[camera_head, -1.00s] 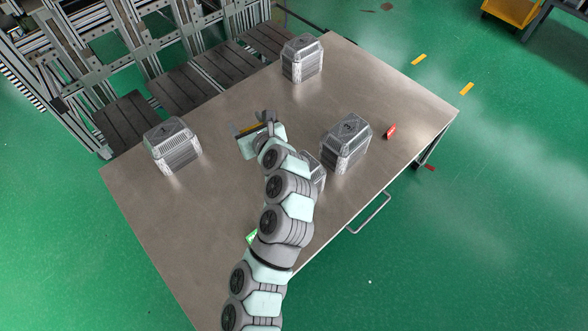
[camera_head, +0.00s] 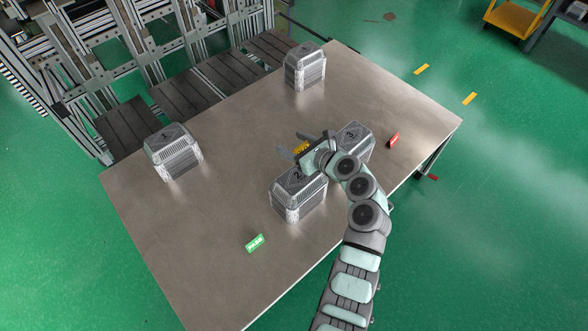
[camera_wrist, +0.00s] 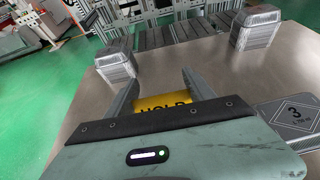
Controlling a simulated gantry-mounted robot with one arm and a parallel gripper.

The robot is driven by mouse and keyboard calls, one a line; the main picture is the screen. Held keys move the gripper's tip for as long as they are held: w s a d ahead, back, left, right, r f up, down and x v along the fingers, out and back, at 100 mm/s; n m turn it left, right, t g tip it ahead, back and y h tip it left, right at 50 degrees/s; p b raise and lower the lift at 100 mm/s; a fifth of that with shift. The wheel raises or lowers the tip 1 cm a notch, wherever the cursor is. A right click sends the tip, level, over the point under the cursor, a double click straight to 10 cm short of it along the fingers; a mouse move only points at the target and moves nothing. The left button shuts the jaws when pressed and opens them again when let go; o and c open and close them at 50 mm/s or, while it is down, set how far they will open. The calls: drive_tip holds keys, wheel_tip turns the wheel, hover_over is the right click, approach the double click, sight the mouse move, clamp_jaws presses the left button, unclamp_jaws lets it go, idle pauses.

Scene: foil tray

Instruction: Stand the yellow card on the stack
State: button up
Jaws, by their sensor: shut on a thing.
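My gripper (camera_head: 302,145) is shut on the yellow card (camera_head: 302,149). In the wrist view the card (camera_wrist: 172,101) shows between the fingers with the word HOLD, partly hidden by the gripper body. The gripper hangs above the far side of the grey box-like stack marked 2 (camera_head: 298,196), near the stack marked 3 (camera_head: 354,137). The wrist view shows the top of stack 3 (camera_wrist: 292,122) at the right; stack 2 is not visible there. Whether the card touches anything below cannot be told.
Stack 1 (camera_head: 172,152) stands at the left and another stack (camera_head: 305,68) at the back of the metal table (camera_head: 220,215). A green card (camera_head: 255,243) is at the front, a red card (camera_head: 393,140) at the right. The middle left of the table is clear.

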sight(294, 171)
wheel_tip(294, 171, down, 12)
drive_tip(key=b, duration=0.4)
drive_tip(key=shift+r, duration=0.25)
drive_tip(key=shift+r, duration=0.1)
drive_tip(key=o, duration=1.3)
drive_tip(key=shift+f, duration=0.2)
